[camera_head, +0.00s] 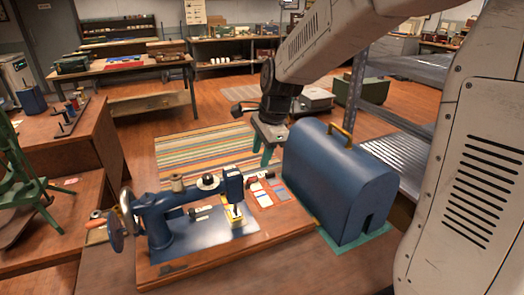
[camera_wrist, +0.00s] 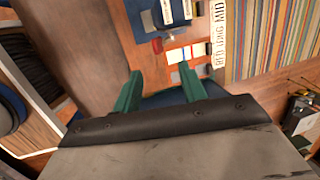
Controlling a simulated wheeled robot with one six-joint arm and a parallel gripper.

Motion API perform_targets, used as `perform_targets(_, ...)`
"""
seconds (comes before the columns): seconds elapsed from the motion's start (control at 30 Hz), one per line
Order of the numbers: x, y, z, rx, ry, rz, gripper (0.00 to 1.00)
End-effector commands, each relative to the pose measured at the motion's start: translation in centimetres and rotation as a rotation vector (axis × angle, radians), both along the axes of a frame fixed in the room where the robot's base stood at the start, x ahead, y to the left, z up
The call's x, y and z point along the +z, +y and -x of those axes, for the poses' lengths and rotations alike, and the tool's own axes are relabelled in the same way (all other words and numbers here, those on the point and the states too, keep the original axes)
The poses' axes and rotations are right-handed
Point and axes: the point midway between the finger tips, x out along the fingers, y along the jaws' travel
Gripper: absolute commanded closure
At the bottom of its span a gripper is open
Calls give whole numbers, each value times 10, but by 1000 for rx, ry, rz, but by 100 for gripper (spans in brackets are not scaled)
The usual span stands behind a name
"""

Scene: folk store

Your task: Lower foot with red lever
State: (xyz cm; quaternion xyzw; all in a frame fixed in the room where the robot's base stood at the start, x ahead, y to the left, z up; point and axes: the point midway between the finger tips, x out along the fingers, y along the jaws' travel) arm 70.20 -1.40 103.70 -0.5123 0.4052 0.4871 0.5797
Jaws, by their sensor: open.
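A blue sewing machine (camera_head: 160,222) stands on a wooden base on the table. Its head (camera_head: 232,188) is at the right end, above a yellow piece (camera_head: 234,214). In the wrist view, a small red part (camera_wrist: 157,45), which looks like the red lever, sticks out beside the machine's blue head (camera_wrist: 168,12). I cannot make out this lever or the foot's height in the head view. My gripper (camera_head: 262,156) has green fingers and hangs behind and right of the machine head, apart from it. In the wrist view, my gripper (camera_wrist: 160,85) is open and empty.
A blue domed case (camera_head: 340,185) with a yellow handle stands close right of my gripper. Small colored cards (camera_head: 265,192) lie between it and the machine. A striped rug (camera_head: 200,150) lies on the floor behind.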

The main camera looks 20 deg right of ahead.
Motion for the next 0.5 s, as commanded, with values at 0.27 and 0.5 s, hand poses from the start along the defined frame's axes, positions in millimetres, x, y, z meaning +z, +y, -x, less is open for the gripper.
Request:
perform_targets(0.27, -17, 2, -3, -2, 2, 0, 58)
perform_targets(0.5, -36, 5, -6, -1, 3, 0, 58)
